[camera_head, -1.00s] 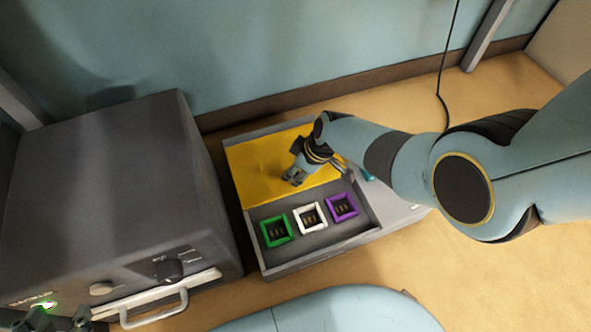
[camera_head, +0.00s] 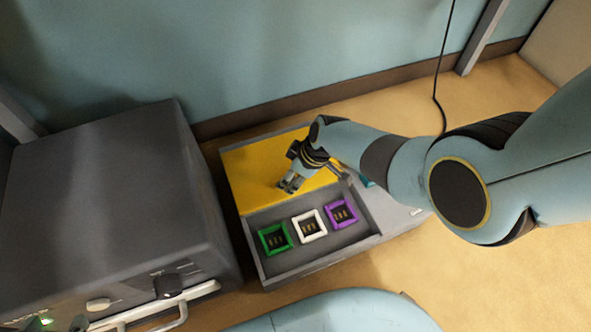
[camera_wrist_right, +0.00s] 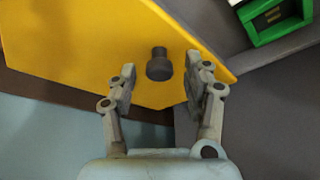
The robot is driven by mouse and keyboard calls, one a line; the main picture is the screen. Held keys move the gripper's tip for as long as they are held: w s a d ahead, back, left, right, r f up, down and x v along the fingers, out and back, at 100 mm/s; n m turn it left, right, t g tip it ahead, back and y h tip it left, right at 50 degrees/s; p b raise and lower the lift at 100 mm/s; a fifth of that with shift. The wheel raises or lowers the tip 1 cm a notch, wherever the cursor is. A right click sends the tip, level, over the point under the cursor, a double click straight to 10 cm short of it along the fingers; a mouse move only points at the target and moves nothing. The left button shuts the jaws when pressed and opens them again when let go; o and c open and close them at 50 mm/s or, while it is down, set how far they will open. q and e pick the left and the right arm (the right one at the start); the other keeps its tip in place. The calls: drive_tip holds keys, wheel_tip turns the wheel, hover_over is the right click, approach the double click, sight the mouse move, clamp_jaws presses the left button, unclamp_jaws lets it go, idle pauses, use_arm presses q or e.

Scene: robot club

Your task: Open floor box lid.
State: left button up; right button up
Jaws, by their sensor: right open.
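The floor box (camera_head: 262,262) is a grey box on the floor with a yellow lid (camera_head: 245,172) over its back part. Its front part is uncovered and shows green (camera_head: 275,239), white (camera_head: 309,226) and purple (camera_head: 341,213) square-framed pieces inside. My right gripper (camera_head: 287,187) is over the yellow lid, fingers pointing down. In the right wrist view the open fingers (camera_wrist_right: 160,85) stand on either side of a dark round knob (camera_wrist_right: 159,66) on the lid, apart from it. The knob is hidden in the head view.
A large grey cabinet (camera_head: 105,190) with knobs and a light handle stands close to the box's left side. A wall (camera_head: 300,60) runs behind the box. A black cable (camera_head: 438,80) hangs at the back right. Tan floor (camera_head: 465,275) is free at the right front.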

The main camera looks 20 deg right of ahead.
drive_tip(key=v, duration=1.2)
idle(0.3)
